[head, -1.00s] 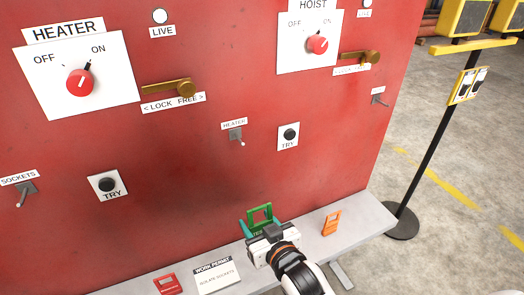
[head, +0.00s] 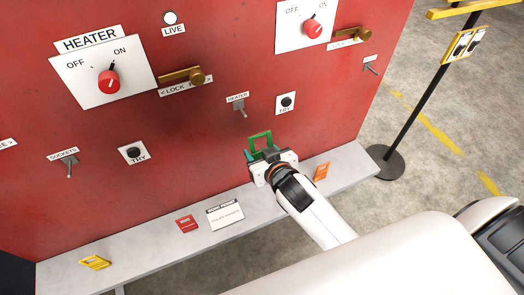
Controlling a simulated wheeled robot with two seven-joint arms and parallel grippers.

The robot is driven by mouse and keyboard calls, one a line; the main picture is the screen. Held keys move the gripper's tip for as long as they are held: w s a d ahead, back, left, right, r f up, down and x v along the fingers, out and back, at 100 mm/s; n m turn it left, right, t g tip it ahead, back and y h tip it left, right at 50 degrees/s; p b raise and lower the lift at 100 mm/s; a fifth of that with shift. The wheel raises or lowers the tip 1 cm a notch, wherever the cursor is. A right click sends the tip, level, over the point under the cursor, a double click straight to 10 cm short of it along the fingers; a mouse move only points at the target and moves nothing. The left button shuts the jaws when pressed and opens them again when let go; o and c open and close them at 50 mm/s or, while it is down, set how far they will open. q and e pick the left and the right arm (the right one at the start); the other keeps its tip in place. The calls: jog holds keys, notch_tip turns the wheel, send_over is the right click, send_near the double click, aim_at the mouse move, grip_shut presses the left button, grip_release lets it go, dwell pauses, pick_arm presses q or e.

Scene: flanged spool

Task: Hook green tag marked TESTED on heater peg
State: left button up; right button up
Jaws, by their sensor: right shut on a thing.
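The green tag (head: 260,138) is held upright in my right gripper (head: 264,156), its open loop sticking up above the fingers. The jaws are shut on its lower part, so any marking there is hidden. The heater peg (head: 240,108) is a small grey peg on the red panel under a HEATER label (head: 237,98). The tag is below and slightly right of that peg, apart from it in the picture. My left gripper is not in view.
A grey shelf (head: 130,243) runs along the panel foot, bearing a yellow tag (head: 95,263), a red tag (head: 187,223), a work permit card (head: 225,214) and an orange tag (head: 322,172). The sockets peg (head: 69,167) is left. A black post (head: 415,110) stands right.

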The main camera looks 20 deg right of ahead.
jog(key=b, duration=0.2)
send_near(240, 120)
jog(key=shift+b+x, duration=1.25)
jog(key=shift+x, duration=1)
jog(key=shift+w+f, duration=0.25)
jog(key=shift+w, duration=0.25)
jog(key=shift+w+f, duration=0.1)
jog(key=shift+w, duration=0.05)
jog(key=o, duration=1.1)
jog(key=b+v, duration=0.1)
jog(key=v, duration=1.1)
jog(key=shift+f, duration=0.1)
